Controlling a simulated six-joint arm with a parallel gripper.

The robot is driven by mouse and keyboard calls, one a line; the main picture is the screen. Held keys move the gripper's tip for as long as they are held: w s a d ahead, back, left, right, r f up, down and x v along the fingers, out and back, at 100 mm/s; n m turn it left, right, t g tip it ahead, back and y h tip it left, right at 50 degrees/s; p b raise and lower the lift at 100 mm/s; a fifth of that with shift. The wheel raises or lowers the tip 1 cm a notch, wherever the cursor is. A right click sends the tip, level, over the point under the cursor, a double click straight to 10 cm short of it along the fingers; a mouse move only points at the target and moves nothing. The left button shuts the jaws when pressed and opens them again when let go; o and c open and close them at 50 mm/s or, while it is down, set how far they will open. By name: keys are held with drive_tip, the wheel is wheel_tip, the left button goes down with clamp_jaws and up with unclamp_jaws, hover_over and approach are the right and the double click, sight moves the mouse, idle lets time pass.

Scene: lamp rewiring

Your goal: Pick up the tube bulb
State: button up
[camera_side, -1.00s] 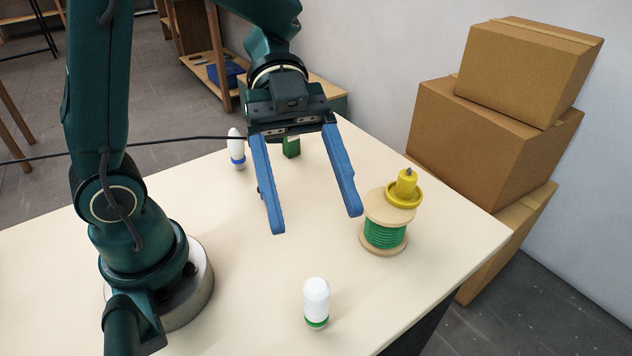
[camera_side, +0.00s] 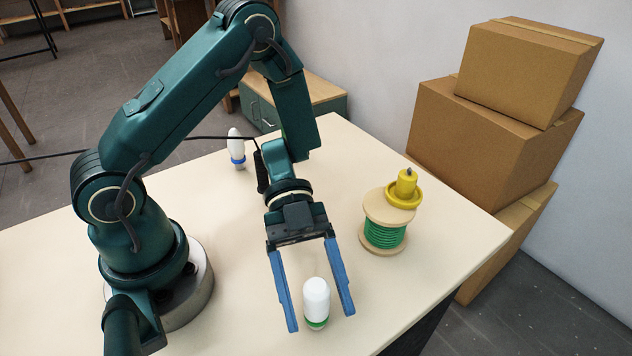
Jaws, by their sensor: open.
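The tube bulb (camera_side: 316,297) is white with a rounded top and a green band near its base. It stands upright on the table near the front. My gripper (camera_side: 320,320) is open, with one blue finger on each side of the bulb in the picture. A gap shows between each finger and the bulb. I cannot tell from this view how high the fingertips are above the table.
A wooden spool of green wire (camera_side: 384,236) stands right of my gripper, with a yellow lamp-holder-like part (camera_side: 405,190) on top. A slimmer white bulb with a blue band (camera_side: 236,148) stands at the back left. Cardboard boxes (camera_side: 495,130) are stacked beyond the table's right edge.

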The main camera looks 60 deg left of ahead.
sight(321, 314)
drive_tip(key=shift+x, duration=1.75)
clamp_jaws()
drive_tip(key=shift+r, duration=0.1)
